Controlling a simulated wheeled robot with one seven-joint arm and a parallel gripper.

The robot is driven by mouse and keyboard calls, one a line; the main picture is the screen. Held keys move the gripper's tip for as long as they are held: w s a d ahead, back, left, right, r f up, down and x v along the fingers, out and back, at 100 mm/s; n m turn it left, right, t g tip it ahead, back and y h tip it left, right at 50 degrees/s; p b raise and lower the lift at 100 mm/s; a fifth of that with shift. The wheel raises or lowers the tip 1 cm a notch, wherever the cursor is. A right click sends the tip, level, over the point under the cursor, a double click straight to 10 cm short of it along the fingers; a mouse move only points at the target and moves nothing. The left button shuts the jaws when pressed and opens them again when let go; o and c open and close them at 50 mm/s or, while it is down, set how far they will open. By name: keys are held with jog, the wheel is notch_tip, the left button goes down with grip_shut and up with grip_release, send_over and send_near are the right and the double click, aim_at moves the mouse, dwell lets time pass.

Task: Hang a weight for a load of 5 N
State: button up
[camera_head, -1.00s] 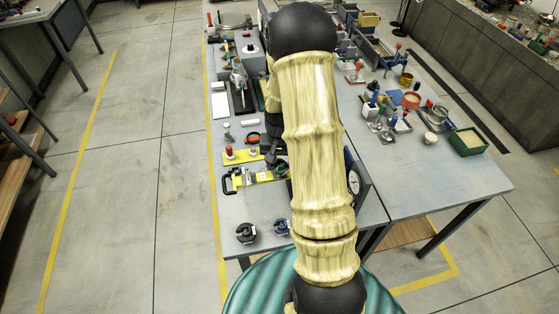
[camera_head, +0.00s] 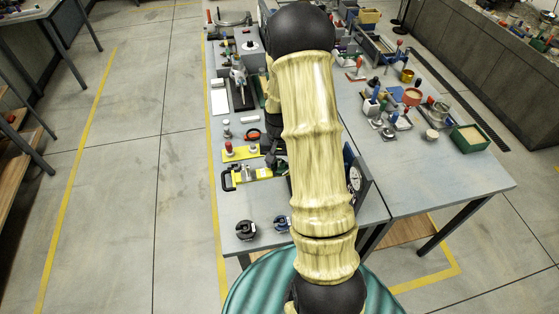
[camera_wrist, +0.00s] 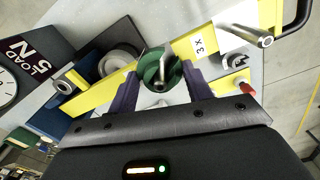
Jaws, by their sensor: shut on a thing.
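In the wrist view my gripper (camera_wrist: 163,88) has its purple fingers closed on a green slotted weight (camera_wrist: 148,70) with a metal stem. The weight is over or against the yellow bar (camera_wrist: 95,98); I cannot tell if it is hooked on. The bar carries a "3 X" label (camera_wrist: 204,44). A sign (camera_wrist: 30,60) reading "LOAD 5 N" stands beside a dial gauge (camera_wrist: 6,85). In the head view the dial (camera_head: 355,178) shows beside my arm, which hides most of the gripper. A black weight (camera_head: 246,230) and a blue weight (camera_head: 282,223) lie at the bench's near end.
A yellow plate (camera_head: 240,153) with a red knob lies beyond the bar. Other apparatus crowds the far bench. The bench's near left is mostly clear.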

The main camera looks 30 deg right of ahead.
jog(key=shift+f, duration=0.45)
jog(key=o, duration=1.2)
jog(key=shift+r, duration=0.15)
notch_tip(320, 180, up, 17)
jog(key=b, duration=0.4)
jog(key=shift+r, duration=0.15)
